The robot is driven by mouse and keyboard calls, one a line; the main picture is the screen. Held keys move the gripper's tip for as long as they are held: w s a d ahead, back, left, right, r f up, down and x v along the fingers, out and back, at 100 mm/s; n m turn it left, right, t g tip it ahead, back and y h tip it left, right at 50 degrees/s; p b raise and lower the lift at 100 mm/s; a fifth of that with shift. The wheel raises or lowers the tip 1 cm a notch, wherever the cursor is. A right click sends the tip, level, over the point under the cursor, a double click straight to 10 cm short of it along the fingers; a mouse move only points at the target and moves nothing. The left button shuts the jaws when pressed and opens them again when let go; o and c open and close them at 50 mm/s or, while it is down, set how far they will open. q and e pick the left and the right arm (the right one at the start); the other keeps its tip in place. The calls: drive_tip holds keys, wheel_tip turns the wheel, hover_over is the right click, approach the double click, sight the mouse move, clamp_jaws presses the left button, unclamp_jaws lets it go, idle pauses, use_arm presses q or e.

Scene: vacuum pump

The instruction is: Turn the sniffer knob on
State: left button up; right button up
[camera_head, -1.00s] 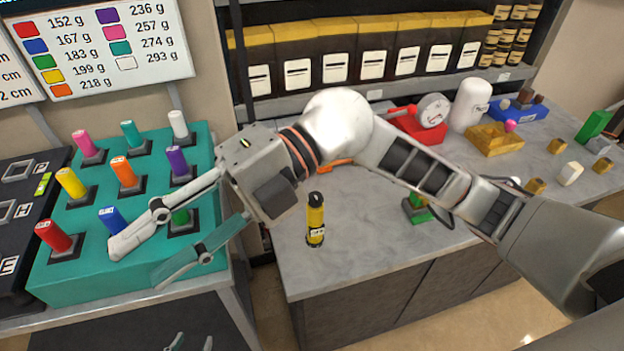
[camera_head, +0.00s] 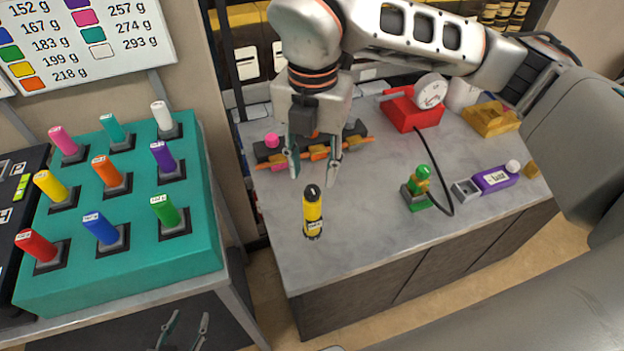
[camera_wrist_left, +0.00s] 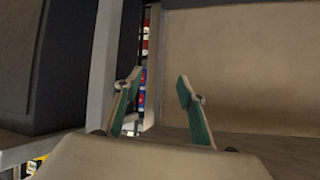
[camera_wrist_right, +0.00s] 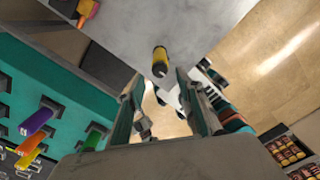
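I cannot tell which thing is the sniffer knob. A yellow cylinder with a black top and a small label (camera_head: 313,215) stands upright on the grey counter; it also shows in the right wrist view (camera_wrist_right: 160,60). A green and yellow device (camera_head: 419,188) with a black hose stands to its right. My right gripper (camera_head: 313,172) is open and empty, pointing down above the counter behind the cylinder. In the right wrist view the cylinder shows beyond the gap between its fingers. My left gripper (camera_head: 181,332) is open and empty, low in front of the teal block; it also shows in the left wrist view (camera_wrist_left: 156,98).
A teal block (camera_head: 120,270) with several coloured knobs stands on the left table. A dark device with orange parts (camera_head: 354,141) lies behind my right gripper. A red gauge unit (camera_head: 412,112) and a purple piece (camera_head: 495,180) are farther right. The counter's front is clear.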

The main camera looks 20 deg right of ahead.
sight(312, 188)
drive_tip(key=shift+f+p, duration=0.3)
drive_tip(key=shift+f, duration=2.1)
clamp_jaws()
